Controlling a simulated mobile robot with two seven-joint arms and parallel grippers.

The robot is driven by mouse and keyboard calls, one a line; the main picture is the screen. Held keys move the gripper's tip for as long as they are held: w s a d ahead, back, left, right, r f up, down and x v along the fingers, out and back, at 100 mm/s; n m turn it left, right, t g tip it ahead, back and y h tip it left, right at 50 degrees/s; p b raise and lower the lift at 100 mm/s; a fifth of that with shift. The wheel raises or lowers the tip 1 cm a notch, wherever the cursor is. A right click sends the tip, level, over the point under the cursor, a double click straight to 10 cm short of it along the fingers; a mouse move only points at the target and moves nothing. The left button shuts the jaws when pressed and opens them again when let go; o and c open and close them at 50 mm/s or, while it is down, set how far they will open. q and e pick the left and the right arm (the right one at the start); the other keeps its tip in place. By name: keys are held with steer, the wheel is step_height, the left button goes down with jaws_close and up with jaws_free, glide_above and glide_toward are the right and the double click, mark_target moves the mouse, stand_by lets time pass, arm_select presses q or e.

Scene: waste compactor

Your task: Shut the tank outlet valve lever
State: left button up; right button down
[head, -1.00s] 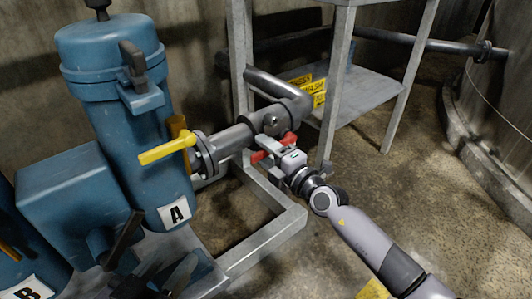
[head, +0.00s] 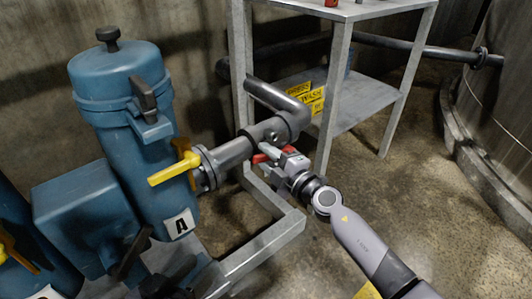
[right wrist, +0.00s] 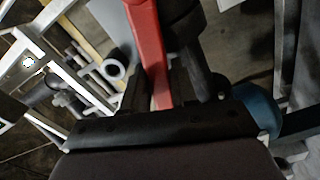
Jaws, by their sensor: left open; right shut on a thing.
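A red valve lever (head: 268,150) sits by the grey pipe (head: 232,152), just below its joint, in the middle of the head view. My right gripper (head: 279,157) reaches it from the lower right and is shut on it. In the right wrist view the red lever (right wrist: 147,45) runs down between the dark fingers of my right gripper (right wrist: 160,90). The gripper partly hides the lever in the head view. I cannot make out my left gripper in either view.
A yellow lever (head: 175,168) joins the pipe to blue filter A (head: 125,130) at left. A grey metal stand (head: 330,95) with yellow signs (head: 305,98) is just behind the gripper. A large round tank (head: 490,95) is at right. Open floor (head: 400,190) lies between.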

steer(key=shift+d+r+m, duration=0.1)
steer(key=shift+r+m, duration=0.15)
steer(key=shift+m, duration=0.15)
steer(key=c, duration=1)
jaws_free()
steer(key=shift+o, duration=0.2)
steer(key=shift+w+r, duration=0.1)
steer(key=shift+d, duration=0.15)
